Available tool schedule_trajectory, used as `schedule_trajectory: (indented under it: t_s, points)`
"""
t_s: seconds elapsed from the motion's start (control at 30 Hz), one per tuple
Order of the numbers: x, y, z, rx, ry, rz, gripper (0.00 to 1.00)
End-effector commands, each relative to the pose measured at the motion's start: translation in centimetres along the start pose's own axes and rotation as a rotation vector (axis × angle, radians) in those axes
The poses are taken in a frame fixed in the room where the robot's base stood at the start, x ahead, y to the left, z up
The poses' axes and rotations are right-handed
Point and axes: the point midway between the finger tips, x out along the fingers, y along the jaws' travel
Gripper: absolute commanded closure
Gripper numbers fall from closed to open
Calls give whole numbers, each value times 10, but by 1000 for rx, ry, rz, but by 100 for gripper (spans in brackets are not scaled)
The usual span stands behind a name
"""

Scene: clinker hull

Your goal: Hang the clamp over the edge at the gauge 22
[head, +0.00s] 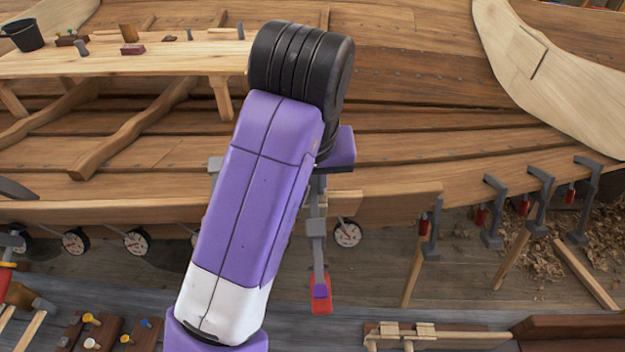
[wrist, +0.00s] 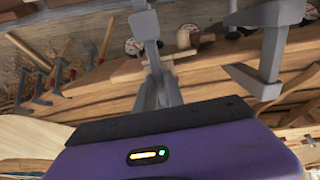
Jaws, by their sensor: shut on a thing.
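My gripper (head: 319,180) is shut on a grey clamp (head: 316,230) with a red handle, holding it in front of the plank edge (head: 390,203). The clamp's bar hangs down with the handle lowest; my arm hides part of its upper end. In the wrist view, my gripper (wrist: 160,80) shows grey parts ahead of its purple body; where fingers end and clamp begins is unclear. A round white gauge (head: 347,233) sits just right of the clamp below the edge. Other gauges (head: 137,241) line the edge to the left. No gauge number is readable.
Several similar clamps (head: 493,212) hang along the edge to the right. A plank bench (head: 130,58) with small tools and a dark bucket (head: 22,35) stands upper left. Below lie a board with coloured-knob tools (head: 92,320) and a wooden frame (head: 440,338).

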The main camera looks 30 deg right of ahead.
Motion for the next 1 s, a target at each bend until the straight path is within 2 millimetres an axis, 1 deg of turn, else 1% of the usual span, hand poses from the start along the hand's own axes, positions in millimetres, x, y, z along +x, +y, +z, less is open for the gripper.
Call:
schedule_trajectory:
  t_s: [0.33, 0.73, 0.77, 0.8, 0.87, 0.9, 1.0]
  points:
    - [4, 0, 0, 1, -1, 0, 100]
    - [4, 0, 3, 0, -2, 0, 100]
    - [4, 0, 3, 0, -2, 0, 84]
    - [4, 0, 3, 0, -2, -1, 76]
    - [4, 0, 3, 0, -2, -1, 64]
    - [4, 0, 3, 0, -2, -1, 62]
    - [4, 0, 3, 0, -1, 0, 62]
